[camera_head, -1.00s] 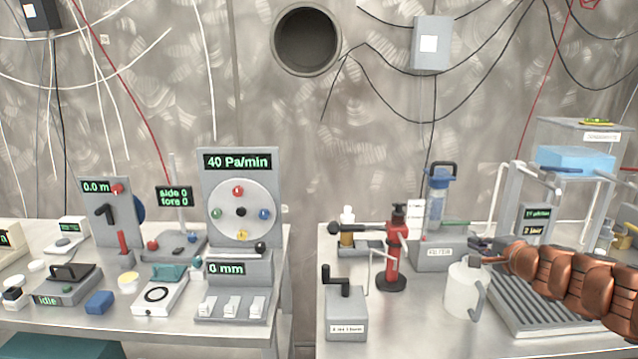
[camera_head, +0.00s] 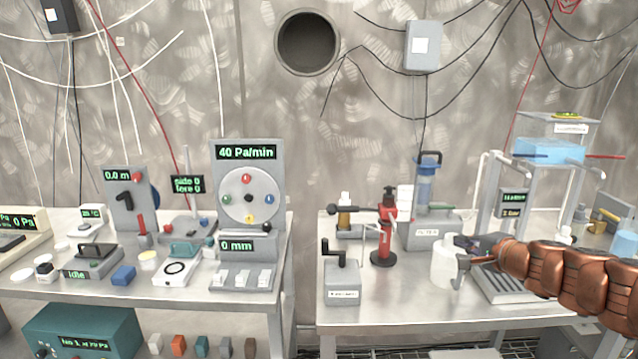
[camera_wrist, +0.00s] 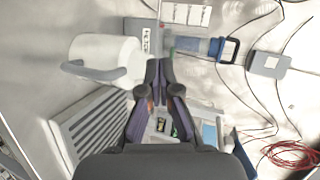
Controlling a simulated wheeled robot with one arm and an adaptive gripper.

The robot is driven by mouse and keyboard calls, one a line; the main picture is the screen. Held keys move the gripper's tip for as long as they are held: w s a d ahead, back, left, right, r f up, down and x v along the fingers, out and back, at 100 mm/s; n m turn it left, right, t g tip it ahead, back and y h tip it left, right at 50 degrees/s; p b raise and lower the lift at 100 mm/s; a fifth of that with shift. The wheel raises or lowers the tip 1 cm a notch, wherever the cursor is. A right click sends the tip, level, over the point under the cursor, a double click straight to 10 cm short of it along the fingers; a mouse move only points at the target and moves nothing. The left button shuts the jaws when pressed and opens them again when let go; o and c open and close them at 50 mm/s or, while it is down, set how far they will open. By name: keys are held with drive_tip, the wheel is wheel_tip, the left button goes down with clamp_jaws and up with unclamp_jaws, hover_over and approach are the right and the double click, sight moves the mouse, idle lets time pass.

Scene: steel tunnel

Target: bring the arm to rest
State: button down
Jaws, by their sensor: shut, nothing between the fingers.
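My copper-coloured arm (camera_head: 570,272) reaches in from the right edge of the head view, over the right bench. My gripper (camera_head: 470,260) is at its left end, beside the white jug (camera_head: 444,265). In the wrist view my gripper (camera_wrist: 160,66) points up the picture with its dark fingers together and nothing between them. The jug (camera_wrist: 104,52) lies left of the fingers there, with its grey handle towards me. I cannot tell whether the gripper touches the jug.
The slatted grey rack (camera_head: 508,285) lies under my arm. A red stand (camera_head: 384,240), a crank box (camera_head: 342,284) and a blue filter (camera_head: 428,185) stand to the left. A frame with a blue tank (camera_head: 548,152) stands behind. A gap separates the left bench (camera_head: 200,298).

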drive_tip(key=s+a+n+g+y, duration=0.2)
drive_tip(key=s+a+n, duration=0.1)
drive_tip(key=a, duration=0.5)
drive_tip(key=s+a+n+g+y, duration=0.15)
drive_tip(key=s+a+n, duration=0.25)
drive_tip(key=a, duration=0.4)
drive_tip(key=s+a+f+n+g, duration=0.3)
drive_tip(key=s+a, duration=0.2)
drive_tip(key=s, duration=0.3)
drive_tip(key=s+a+f+n+g, duration=0.2)
drive_tip(key=s+a+f+g, duration=0.15)
drive_tip(key=s, duration=0.45)
drive_tip(key=s+d+f+n+g+h, duration=0.1)
drive_tip(key=s+d+f+g+h, duration=0.15)
drive_tip(key=s, duration=0.55)
drive_tip(key=s+d+f+n+g+h, duration=0.1)
drive_tip(key=s+d+f+g+h, duration=0.2)
drive_tip(key=s, duration=0.4)
drive_tip(key=s+d+f+g+h, duration=0.15)
drive_tip(key=s+d, duration=0.25)
drive_tip(key=s, duration=0.4)
wheel_tip(320, 180, up, 15)
drive_tip(key=t+p, duration=0.1)
drive_tip(key=p, duration=1.3)
drive_tip(key=shift+w+f, duration=0.15)
drive_tip(key=shift+w, duration=0.2)
